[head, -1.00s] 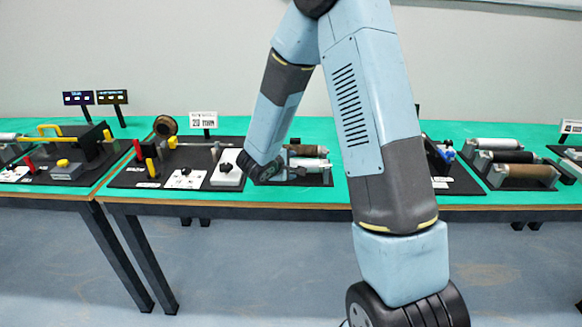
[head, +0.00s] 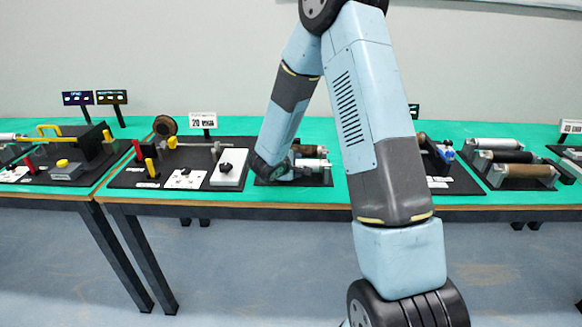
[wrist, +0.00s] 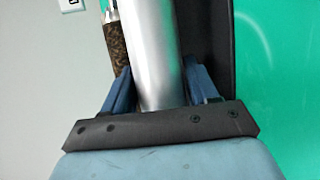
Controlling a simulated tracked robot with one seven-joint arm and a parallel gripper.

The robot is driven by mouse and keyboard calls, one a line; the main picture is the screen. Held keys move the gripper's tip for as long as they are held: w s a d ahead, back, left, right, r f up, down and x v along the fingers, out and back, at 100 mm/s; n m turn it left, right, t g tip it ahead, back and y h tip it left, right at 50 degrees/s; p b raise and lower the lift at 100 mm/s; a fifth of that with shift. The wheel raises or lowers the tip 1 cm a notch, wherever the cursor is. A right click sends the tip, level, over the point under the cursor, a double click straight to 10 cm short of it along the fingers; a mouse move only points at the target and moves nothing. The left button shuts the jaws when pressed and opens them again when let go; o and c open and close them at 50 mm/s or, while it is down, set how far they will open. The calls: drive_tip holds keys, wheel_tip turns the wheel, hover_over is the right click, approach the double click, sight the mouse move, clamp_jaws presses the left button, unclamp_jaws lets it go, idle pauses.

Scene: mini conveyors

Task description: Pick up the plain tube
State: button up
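The plain tube, smooth and silver (wrist: 157,55), runs lengthwise between the two blue fingers of my gripper (wrist: 158,72) in the wrist view. The fingers stand on either side of it, close to its edges. They look open, and contact is not clear. In the head view a light tube (head: 312,163) lies on a small black base, with my gripper (head: 292,172) low at its left end. The fingers are hard to make out there.
A brown mottled tube (wrist: 116,48) lies just left of the plain tube; it also shows behind it in the head view (head: 308,150). A white box with a black knob (head: 229,168) stands left of my gripper. More rollers (head: 505,157) lie on the right.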

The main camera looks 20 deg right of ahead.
drive_tip(key=c, duration=0.9)
drive_tip(key=shift+r, duration=0.1)
